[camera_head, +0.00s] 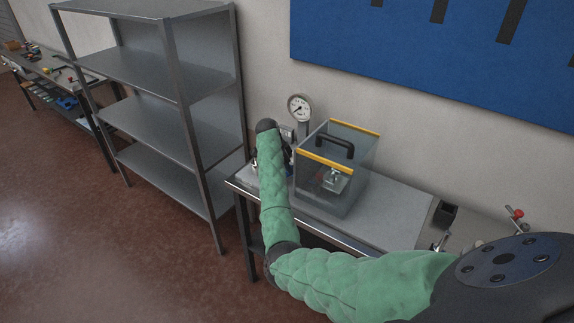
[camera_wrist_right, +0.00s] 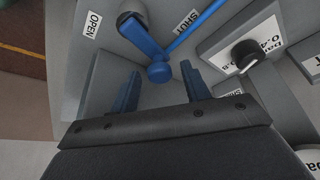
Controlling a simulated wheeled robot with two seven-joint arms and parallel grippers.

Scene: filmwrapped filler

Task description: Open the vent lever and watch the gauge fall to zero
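The blue vent lever (camera_wrist_right: 145,42) shows in the right wrist view, with a round knob at its near end. An OPEN label (camera_wrist_right: 91,24) lies to its left and a SHUT label (camera_wrist_right: 188,25) to its right. My right gripper (camera_wrist_right: 160,69) is open, its two blue fingers apart with the knob between and just beyond the tips. I cannot tell whether they touch. The round white gauge (camera_head: 299,107) stands on a post behind the bench; its needle is too small to read. In the head view the wrist hides the lever. My left gripper is not in view.
A clear box (camera_head: 322,196) with yellow strips and a black handle stands on the bench (camera_head: 397,213), just right of my right wrist. A metal shelf (camera_head: 150,130) stands left of the bench.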

